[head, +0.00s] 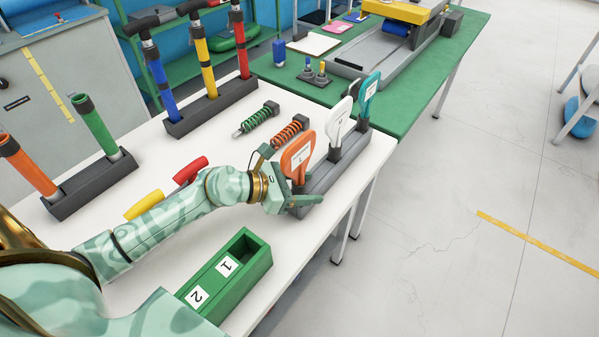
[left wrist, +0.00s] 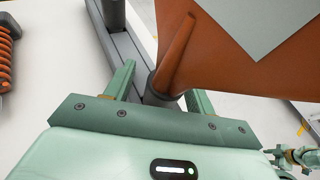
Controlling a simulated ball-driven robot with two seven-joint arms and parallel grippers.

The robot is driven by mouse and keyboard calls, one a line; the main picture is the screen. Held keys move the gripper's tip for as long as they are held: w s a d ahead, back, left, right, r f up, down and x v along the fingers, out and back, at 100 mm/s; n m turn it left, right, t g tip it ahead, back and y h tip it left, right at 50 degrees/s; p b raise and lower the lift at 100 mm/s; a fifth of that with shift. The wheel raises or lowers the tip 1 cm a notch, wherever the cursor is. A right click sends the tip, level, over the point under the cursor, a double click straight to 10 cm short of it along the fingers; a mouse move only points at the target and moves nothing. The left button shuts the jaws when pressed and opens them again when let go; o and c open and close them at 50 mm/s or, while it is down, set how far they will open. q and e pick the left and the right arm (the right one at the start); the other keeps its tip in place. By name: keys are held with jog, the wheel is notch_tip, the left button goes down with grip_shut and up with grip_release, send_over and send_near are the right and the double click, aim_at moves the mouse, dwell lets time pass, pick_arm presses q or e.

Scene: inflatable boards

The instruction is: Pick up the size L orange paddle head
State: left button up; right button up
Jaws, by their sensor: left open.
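The orange paddle head (head: 297,156) stands upright in the near end of a grey rack (head: 327,174) on the white table. It carries a white label with what looks like an L. In the left wrist view the orange paddle head (left wrist: 205,60) fills the upper right. My left gripper (head: 294,202) is open, its fingers on either side of the paddle's lower neck. In the left wrist view the left gripper's fingers (left wrist: 160,85) show a gap around the neck. A white paddle head (head: 341,122) and a teal one (head: 368,94) stand farther along the rack.
A green box (head: 255,262) with compartments labelled 1 and 2 lies near the front. Coiled green (head: 259,117) and orange (head: 289,131) items lie behind the gripper. Yellow (head: 144,204) and red (head: 190,170) grips lie beside my left arm. Racks of coloured tubes (head: 212,106) stand at the back left.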

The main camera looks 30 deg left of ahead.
pick_arm(q)
jog(key=shift+d, duration=0.15)
jog(key=shift+c, duration=0.3)
jog(key=shift+w, duration=0.1)
jog(key=c, duration=1)
jog(key=shift+c, duration=0.3)
pick_arm(e)
jog(key=shift+w+a, duration=0.1)
jog(key=shift+a, duration=0.65)
